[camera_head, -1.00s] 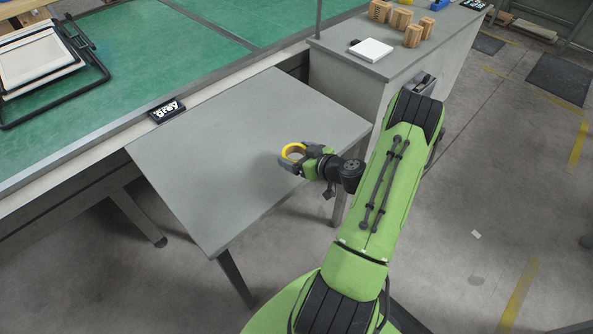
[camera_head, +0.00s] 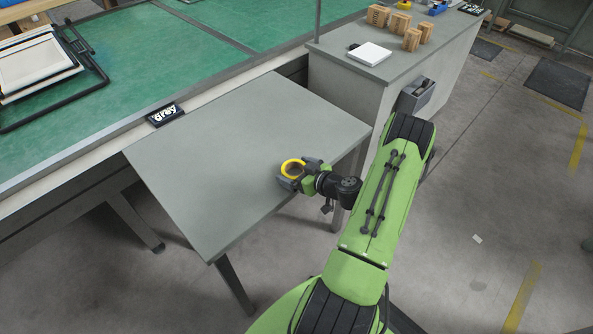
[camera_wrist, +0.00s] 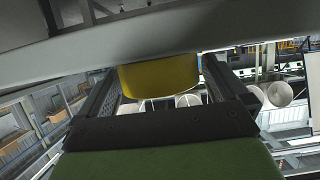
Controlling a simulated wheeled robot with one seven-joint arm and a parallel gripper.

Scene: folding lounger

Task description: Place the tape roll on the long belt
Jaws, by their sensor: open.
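The tape roll (camera_head: 289,163) is a yellow ring with a brown inside. It is at the near right part of the grey table (camera_head: 240,125), apparently resting on its top. My gripper (camera_head: 297,174) is open, with its fingers on either side of the roll. In the wrist view the yellow roll (camera_wrist: 160,76) sits between the two fingers, against a grey surface; whether they touch it I cannot tell. The long green belt (camera_head: 135,50) runs along the back left, beyond the grey table.
A framed folding item (camera_head: 38,68) lies on the belt at left. A grey cabinet (camera_head: 335,75) at the back right carries a white box (camera_head: 370,53) and wooden blocks (camera_head: 401,25). Most of the grey table is clear.

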